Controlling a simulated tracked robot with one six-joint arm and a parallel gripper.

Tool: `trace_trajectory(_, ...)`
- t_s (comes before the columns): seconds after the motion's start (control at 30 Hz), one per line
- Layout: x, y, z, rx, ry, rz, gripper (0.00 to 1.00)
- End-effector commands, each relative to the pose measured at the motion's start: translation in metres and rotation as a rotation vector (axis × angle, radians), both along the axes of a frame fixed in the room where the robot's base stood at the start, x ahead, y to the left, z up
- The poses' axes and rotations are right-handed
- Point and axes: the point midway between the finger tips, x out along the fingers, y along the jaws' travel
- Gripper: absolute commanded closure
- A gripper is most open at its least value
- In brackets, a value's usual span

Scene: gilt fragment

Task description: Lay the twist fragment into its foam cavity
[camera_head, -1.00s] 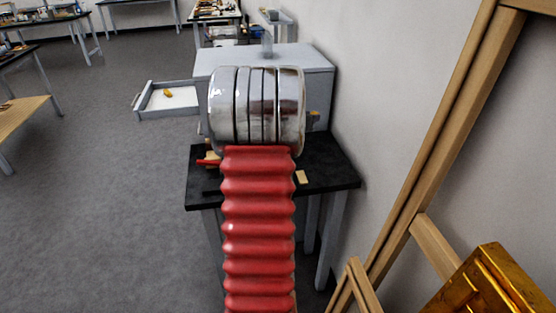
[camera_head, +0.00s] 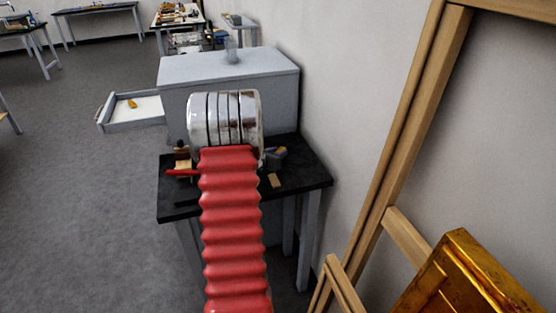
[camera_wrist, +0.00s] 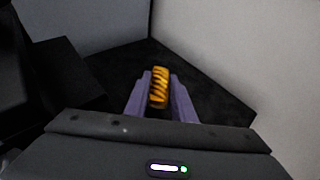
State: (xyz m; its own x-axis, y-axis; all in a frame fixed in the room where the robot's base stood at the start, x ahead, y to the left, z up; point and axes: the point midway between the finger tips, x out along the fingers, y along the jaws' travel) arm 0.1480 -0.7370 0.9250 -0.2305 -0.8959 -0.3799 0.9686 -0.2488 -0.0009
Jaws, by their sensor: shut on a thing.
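In the wrist view, my gripper (camera_wrist: 158,88) is shut on the twist fragment (camera_wrist: 159,84). The twist fragment is a small golden piece with a ridged, spiral surface, held between two purple-grey fingers. Beyond it lies a dark surface, and I cannot tell how far apart they are. In the head view my own arm hides the gripper and the fragment. A grey drawer (camera_head: 137,126) stands open at left with a white lining, and a small golden piece (camera_head: 132,103) lies in it. I cannot make out an empty foam cavity.
A black bench (camera_head: 300,178) stands by the wall with a tan block (camera_head: 274,180) and small tools on it. The grey cabinet (camera_head: 230,75) stands behind. A wooden frame (camera_head: 400,150) and a gilt object (camera_head: 470,280) fill the right.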

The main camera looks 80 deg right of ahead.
Motion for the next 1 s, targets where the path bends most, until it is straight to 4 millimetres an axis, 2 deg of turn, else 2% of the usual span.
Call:
trace_trajectory(0.27, 0.0, 0.0, -0.004, 0.001, 0.001, 0.0, 0.99)
trace_trajectory(0.57, 0.0, 0.0, -0.037, 0.001, 0.001, 0.0, 0.99)
trace_trajectory(0.97, 0.0, 0.0, -0.041, 0.001, 0.001, 0.0, 0.99)
trace_trajectory(1.0, 0.0, 0.0, -0.04, 0.001, -0.001, 0.001, 0.75)
